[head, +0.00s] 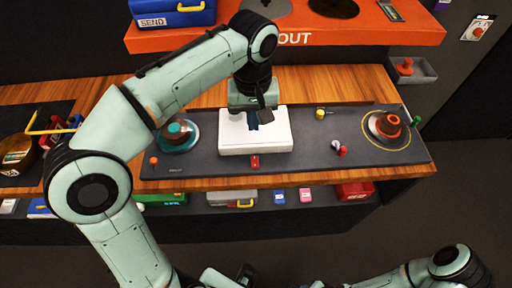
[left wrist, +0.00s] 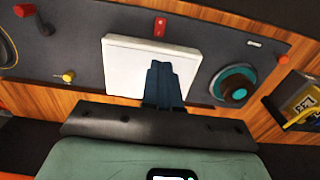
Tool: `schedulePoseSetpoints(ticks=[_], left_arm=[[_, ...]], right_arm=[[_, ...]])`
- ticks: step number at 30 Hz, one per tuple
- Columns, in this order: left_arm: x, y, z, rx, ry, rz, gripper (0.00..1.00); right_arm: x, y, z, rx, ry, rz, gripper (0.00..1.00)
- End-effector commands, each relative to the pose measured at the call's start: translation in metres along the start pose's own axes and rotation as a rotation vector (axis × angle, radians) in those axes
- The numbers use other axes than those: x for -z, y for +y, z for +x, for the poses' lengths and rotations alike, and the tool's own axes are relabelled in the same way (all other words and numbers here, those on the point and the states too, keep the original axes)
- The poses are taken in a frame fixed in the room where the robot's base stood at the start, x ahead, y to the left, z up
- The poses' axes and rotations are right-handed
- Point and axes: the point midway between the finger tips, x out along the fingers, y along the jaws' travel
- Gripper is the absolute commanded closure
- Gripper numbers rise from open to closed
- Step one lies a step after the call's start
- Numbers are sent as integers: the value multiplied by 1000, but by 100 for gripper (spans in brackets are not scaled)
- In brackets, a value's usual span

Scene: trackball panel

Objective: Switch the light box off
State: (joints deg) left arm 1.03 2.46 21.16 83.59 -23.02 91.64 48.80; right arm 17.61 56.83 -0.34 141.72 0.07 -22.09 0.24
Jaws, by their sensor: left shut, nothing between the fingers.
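The light box (head: 235,140) is a white, flat-topped box on the dark panel; it also shows in the left wrist view (left wrist: 120,65). A small red switch (head: 255,161) sits on the panel just beyond the box's front edge; it also shows in the left wrist view (left wrist: 160,27). My left gripper (head: 253,124) is shut and empty, pointing down over the box's right half. In the left wrist view its dark fingers (left wrist: 163,82) cover part of the box top; I cannot tell whether they touch it. My right gripper cannot be made out.
The dark panel (head: 310,140) lies on a wooden bench. A teal trackball (head: 178,133) is left of the box, an orange one (head: 388,124) far right. A yellow knob (head: 320,113) and a red knob (head: 343,151) stand between. An orange shelf (head: 350,32) is behind.

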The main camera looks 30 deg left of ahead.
Motion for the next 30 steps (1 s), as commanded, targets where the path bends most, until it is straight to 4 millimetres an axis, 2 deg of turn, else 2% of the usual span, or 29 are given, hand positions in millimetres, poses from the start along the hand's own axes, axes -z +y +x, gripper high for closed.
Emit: schedulePoseSetpoints(ticks=[5, 8, 21, 25, 30], left_arm=[[0, 0, 4, 1, -2, 1, 100], [0, 0, 14, 2, -3, 0, 100], [-1, -1, 103, 3, -5, 0, 100], [-1, 0, 123, 2, -4, 1, 100], [0, 0, 138, 1, -2, 1, 100]], right_arm=[[0, 0, 1, 0, -1, 0, 57], [-1, 2, 4, -1, -2, 1, 57], [-4, 10, 26, -4, -10, 4, 57], [-4, 12, 28, -4, -11, 4, 57], [-5, 12, 30, -4, -12, 4, 57]])
